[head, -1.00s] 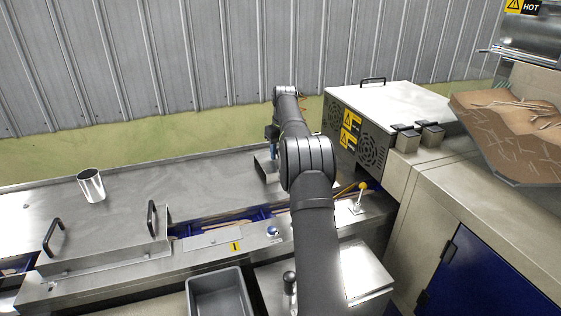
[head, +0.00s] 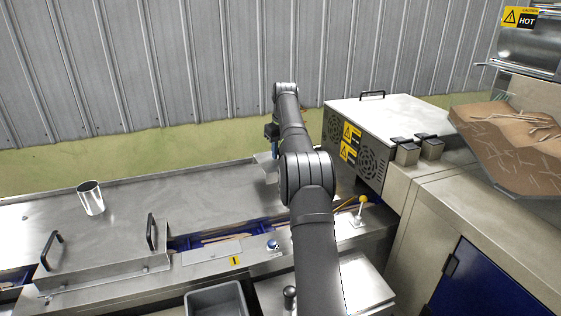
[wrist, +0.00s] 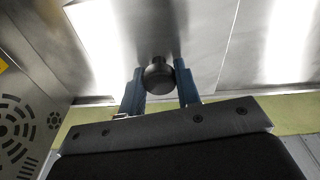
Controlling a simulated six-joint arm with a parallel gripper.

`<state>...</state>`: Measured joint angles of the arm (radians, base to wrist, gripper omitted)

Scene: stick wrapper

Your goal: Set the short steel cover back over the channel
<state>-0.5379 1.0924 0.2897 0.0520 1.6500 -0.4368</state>
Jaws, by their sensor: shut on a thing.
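My gripper (wrist: 160,88) is shut on a dark round knob (wrist: 158,76), with one blue finger on each side of it. The knob stands on a smooth steel plate, the short steel cover (wrist: 205,35). In the head view, a small part of the cover (head: 263,157) shows beside my gripper (head: 272,150), over the back part of the steel bench; most is hidden behind my arm. The open channel (head: 215,236) runs along the bench front, with blue sides and pale sticks inside. My arm hides part of it.
A long steel cover (head: 105,250) with two black handles lies left of the open channel. A steel cup (head: 91,198) stands on the bench. A yellow-topped lever (head: 362,200) and a vented box (head: 360,140) stand right of my arm. A grey bin (head: 215,300) sits in front.

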